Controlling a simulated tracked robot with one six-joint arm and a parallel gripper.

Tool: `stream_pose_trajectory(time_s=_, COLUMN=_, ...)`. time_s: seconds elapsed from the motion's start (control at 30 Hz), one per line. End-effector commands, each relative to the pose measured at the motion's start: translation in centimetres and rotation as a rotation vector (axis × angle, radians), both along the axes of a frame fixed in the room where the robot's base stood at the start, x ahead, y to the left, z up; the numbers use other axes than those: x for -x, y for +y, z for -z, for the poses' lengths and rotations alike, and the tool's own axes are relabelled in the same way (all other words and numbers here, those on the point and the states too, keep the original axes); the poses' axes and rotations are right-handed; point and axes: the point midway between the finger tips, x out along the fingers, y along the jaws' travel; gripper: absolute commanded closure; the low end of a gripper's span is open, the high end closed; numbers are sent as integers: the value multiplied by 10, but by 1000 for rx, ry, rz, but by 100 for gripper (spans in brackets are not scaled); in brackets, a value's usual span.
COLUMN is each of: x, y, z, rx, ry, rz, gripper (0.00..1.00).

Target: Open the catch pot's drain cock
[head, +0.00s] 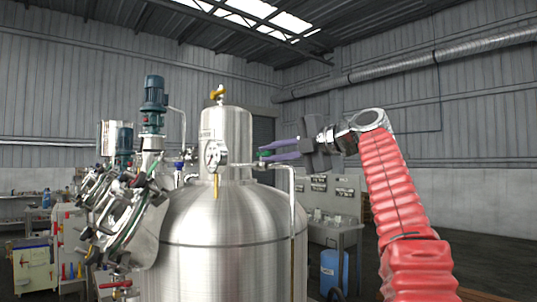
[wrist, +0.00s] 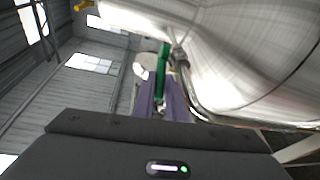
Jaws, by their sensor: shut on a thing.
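The catch pot seems to be the small steel cylinder (head: 232,132) on top of the large domed tank. A cock with a green handle (head: 265,153) sits at its right side, on a thin pipe. My gripper (head: 262,151) reaches in from the right, its purple fingers closed about the green handle. In the wrist view the green handle (wrist: 164,52) stands out between the fingertips (wrist: 161,82), beside the pipe fitting. The fingers partly hide the cock's body, so I cannot tell its exact handle angle.
The large steel tank (head: 225,240) fills the middle. A pressure gauge (head: 213,156) and a yellow-handled valve (head: 217,93) are on the small cylinder. A thin pipe (head: 291,205) bends down close below my fingers. A blue drum (head: 333,270) stands behind at right.

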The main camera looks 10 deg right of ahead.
Motion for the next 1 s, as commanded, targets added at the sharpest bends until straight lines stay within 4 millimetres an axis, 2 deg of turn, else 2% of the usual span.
stream_pose_trajectory(time_s=0.03, x=-4, y=-3, z=7, rx=2, ry=16, rz=-2, gripper=100)
stream_pose_trajectory(time_s=0.47, x=-4, y=-4, z=8, rx=1, ry=17, rz=-3, gripper=100)
stream_pose_trajectory(time_s=0.5, x=-4, y=-4, z=8, rx=1, ry=17, rz=-3, gripper=87)
stream_pose_trajectory(time_s=0.73, x=-3, y=-4, z=7, rx=1, ry=14, rz=-2, gripper=70)
stream_pose_trajectory(time_s=1.0, x=-2, y=-5, z=6, rx=1, ry=14, rz=-1, gripper=69)
